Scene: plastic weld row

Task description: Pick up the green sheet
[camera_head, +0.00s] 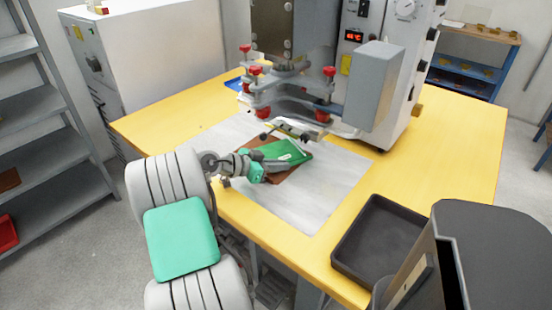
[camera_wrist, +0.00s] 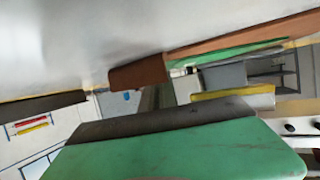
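The green sheet (camera_head: 288,150) lies tilted on top of a brown sheet (camera_head: 290,174), on the pale mat under the machine head. In the wrist view a thin strip of green sheet (camera_wrist: 228,51) shows beside brown sheet edge (camera_wrist: 250,34). My gripper (camera_head: 283,164) is low at the near edge of the green sheet and overlaps it in the head view. I cannot tell whether it touches the sheet or whether its fingers are apart. My gripper's body hides part of both sheets. A large green surface fills the bottom of the wrist view.
The pale mat (camera_head: 310,205) covers the middle of the yellow table (camera_head: 460,140). The welding machine (camera_head: 375,85) stands behind, with clamps and red knobs (camera_head: 321,114) just above the sheets. A black tray (camera_head: 380,235) sits at the front right.

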